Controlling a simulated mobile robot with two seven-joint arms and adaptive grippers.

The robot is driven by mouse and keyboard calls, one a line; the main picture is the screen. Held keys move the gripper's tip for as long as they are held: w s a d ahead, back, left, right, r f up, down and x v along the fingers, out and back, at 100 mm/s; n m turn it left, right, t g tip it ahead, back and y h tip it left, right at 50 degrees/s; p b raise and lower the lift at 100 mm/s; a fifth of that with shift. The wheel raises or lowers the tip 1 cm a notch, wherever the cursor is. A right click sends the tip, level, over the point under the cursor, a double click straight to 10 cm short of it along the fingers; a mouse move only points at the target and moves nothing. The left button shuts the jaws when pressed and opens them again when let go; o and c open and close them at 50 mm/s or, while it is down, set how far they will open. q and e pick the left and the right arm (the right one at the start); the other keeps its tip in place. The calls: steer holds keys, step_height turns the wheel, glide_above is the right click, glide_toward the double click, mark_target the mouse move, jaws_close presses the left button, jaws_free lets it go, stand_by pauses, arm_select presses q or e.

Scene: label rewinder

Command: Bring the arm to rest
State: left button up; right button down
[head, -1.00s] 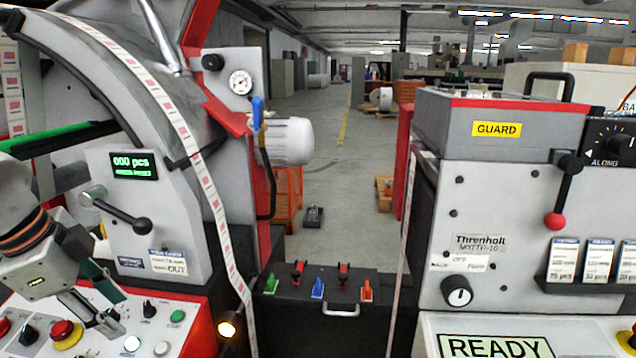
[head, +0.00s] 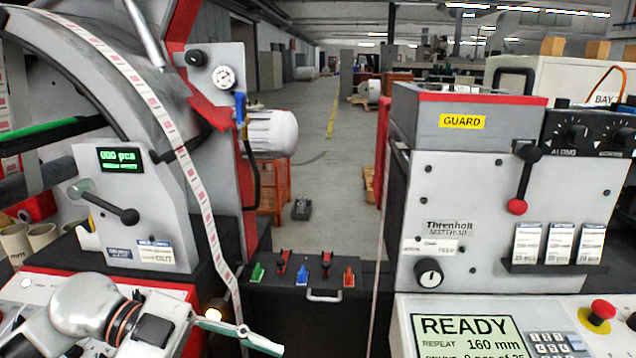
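My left arm comes in at the lower left of the head view. Its gripper (head: 262,338) reaches right over the edge of the left red-and-white control panel, with pale and green-grey fingers seen nearly edge-on. I see nothing held in it, and the gap between the fingers cannot be made out. My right gripper is out of view.
The left machine has a crank lever (head: 112,206) and a label strip (head: 188,165) running down close to my gripper. A black box with coloured levers (head: 302,277) stands in the middle. The right machine has a READY display (head: 468,335) and a red button (head: 602,311).

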arm_select(q)
steer(key=w+d+r+n+t+h, duration=0.1)
steer(key=w+r+n+t+h, duration=0.1)
steer(key=w+n+t+h, duration=0.55)
steer(key=w+a+f+n+t+y+p, duration=0.1)
steer(key=a+f+n+t+y, duration=0.35)
steer(key=f+t+y, duration=0.35)
steer(key=w+a+f+n+t+y, duration=0.1)
steer(key=a+f+n+t+y, duration=0.35)
steer(key=f, duration=0.45)
steer(key=s+a+f+n+g+y, duration=0.1)
steer(key=s+f+n+g+y, duration=0.1)
steer(key=s+f, duration=0.6)
steer(key=s+a+f+n+g+y, duration=0.1)
steer(key=s+f+g+y, duration=0.3)
steer(key=f, duration=1.2)
steer(key=s+a+g, duration=0.1)
steer(key=s+g, duration=0.1)
steer(key=s, duration=0.2)
steer(key=shift+a+n+y, duration=0.3)
steer(key=shift+n+y, duration=0.05)
steer(key=shift+y, duration=0.05)
steer(key=shift+w, duration=0.1)
